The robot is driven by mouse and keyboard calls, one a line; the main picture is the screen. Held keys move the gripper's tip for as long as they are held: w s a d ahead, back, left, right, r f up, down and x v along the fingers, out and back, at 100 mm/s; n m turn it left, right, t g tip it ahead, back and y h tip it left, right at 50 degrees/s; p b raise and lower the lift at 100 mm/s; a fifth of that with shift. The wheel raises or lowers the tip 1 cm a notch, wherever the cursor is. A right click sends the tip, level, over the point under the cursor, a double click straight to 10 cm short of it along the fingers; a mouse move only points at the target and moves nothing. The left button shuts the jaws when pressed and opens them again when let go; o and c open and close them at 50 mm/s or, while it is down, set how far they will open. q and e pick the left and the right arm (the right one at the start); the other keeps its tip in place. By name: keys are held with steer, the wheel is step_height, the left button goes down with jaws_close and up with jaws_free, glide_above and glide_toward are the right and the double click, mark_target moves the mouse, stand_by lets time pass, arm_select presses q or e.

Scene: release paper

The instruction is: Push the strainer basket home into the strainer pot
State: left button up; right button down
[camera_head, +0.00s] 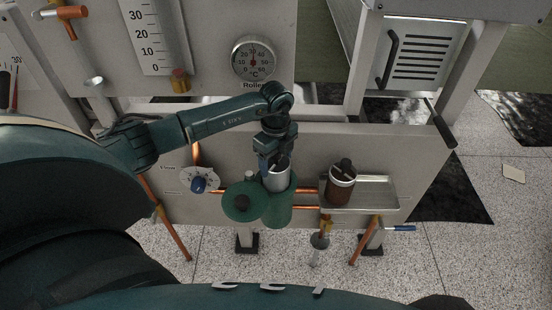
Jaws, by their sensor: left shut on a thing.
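The strainer pot (279,212) is a green cylinder on copper piping at the front of the panel, with its mouth facing up. A pale grey strainer basket (277,181) sits upright at the pot's mouth, its upper part showing above the rim. Its lower part is hidden by the pot, so how deep it sits cannot be told. My left gripper (274,164) comes down from above and is shut on the basket at its top. My right gripper is not in view.
A blue-knobbed dial (199,184) is left of the lid. A temperature gauge (253,58) is on the panel behind. Copper pipes (308,199) run beside the pot.

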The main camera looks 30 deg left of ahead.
arm_select(q)
steer(key=shift+f+b, duration=0.3)
steer(key=shift+f, duration=0.05)
steer(key=shift+f+b, duration=1.35)
steer(key=shift+f, duration=0.6)
steer(key=o, duration=1.5)
step_height(320, 180, up, 8)
steer(key=shift+f, duration=0.2)
